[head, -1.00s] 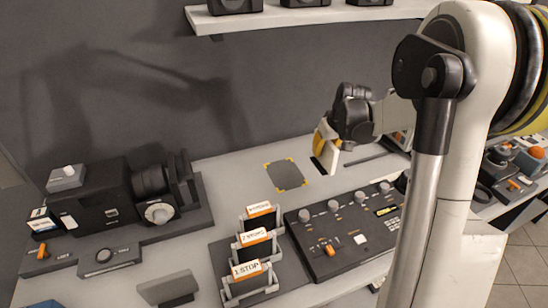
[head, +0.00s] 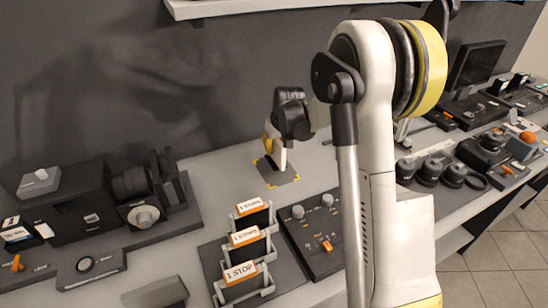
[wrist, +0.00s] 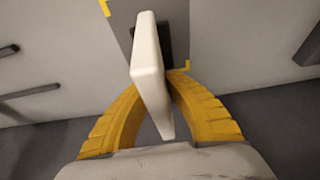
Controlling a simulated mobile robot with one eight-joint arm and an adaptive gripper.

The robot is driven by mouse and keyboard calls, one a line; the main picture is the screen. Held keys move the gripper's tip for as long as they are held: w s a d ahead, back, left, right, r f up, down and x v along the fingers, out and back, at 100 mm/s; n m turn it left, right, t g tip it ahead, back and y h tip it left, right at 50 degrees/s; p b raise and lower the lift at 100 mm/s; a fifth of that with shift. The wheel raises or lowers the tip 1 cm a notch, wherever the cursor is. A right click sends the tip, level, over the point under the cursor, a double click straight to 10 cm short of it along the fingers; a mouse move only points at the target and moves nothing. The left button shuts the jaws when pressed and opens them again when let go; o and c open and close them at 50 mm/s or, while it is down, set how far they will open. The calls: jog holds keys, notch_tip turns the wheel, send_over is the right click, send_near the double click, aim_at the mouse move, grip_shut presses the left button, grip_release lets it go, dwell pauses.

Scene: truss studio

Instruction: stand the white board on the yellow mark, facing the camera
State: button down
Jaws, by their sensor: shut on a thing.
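The yellow mark (head: 273,179) is a dark grey square with yellow corners on the bench, and its corners also show in the wrist view (wrist: 187,64). My gripper (head: 272,147) is over the mark, its yellow fingers shut on the white board (head: 282,157). In the wrist view the board (wrist: 149,65) stands out between my gripper's curved fingers (wrist: 160,88) and is seen nearly edge-on. Its lower end is over the grey square, with a dark patch beside it. I cannot tell whether the board touches the bench.
A black camera-like device (head: 75,200) with a lens stands at the left. Black filter holders with orange labels (head: 247,239) stand in front of the mark. A control panel (head: 312,228) is beside them, partly behind my arm. A shelf (head: 235,8) hangs above. Bench left of the mark is clear.

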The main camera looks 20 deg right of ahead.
aim_at(274, 155)
notch_tip(274, 155, down, 3)
jog(key=shift+f+b, duration=0.2)
jog(key=shift+b, duration=0.35)
jog(key=shift+r, duration=0.15)
jog(key=c, duration=1.5)
grip_release()
jog(key=shift+f, duration=0.2)
jog(key=shift+c, duration=0.2)
